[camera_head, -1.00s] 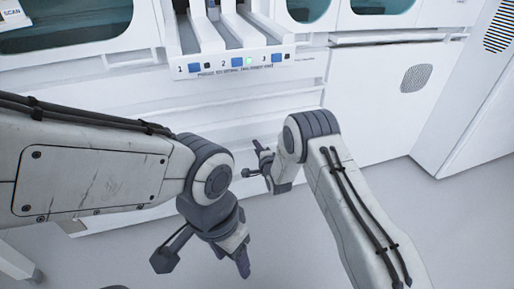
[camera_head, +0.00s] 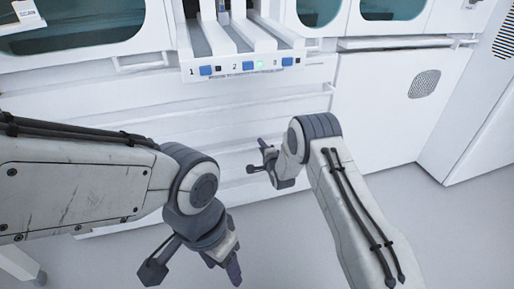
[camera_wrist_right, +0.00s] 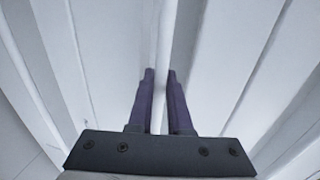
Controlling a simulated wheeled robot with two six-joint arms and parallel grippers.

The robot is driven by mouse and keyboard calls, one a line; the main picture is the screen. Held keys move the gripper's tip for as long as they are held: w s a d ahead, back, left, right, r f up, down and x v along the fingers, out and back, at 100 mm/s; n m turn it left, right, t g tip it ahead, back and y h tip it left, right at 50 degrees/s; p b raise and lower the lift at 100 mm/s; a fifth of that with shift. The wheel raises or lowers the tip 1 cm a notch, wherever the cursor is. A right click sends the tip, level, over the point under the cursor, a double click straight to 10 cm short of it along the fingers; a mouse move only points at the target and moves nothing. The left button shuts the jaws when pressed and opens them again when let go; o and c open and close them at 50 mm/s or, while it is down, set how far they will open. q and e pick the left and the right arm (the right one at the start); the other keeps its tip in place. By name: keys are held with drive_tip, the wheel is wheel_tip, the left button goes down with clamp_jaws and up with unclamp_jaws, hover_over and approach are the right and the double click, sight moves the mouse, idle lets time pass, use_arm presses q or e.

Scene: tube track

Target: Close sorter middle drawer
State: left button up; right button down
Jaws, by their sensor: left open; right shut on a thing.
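My right gripper (camera_head: 262,156) is low in front of these fronts. In the right wrist view its purple fingers (camera_wrist_right: 160,85) are shut on a thin white upright edge (camera_wrist_right: 164,45), which looks like part of a drawer; its far parts are out of view. My left gripper (camera_head: 193,268) is open and empty, hanging over the floor, apart from the drawers.
A white cabinet door (camera_head: 385,115) with a grey vent is to the right. A tall white unit (camera_head: 480,135) stands at the far right. Glass-windowed units (camera_head: 80,25) are at the upper left. The grey floor (camera_head: 435,235) is clear at the lower right.

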drive_tip(key=shift+w, duration=0.1)
drive_tip(key=c, duration=1.1)
unclamp_jaws()
drive_tip(key=shift+s+d+r+p, duration=0.1)
drive_tip(key=shift+s+r+p, duration=0.05)
drive_tip(key=shift+s+p, duration=0.15)
drive_tip(key=shift+p+v, duration=2)
drive_tip(key=shift+v, duration=2.9)
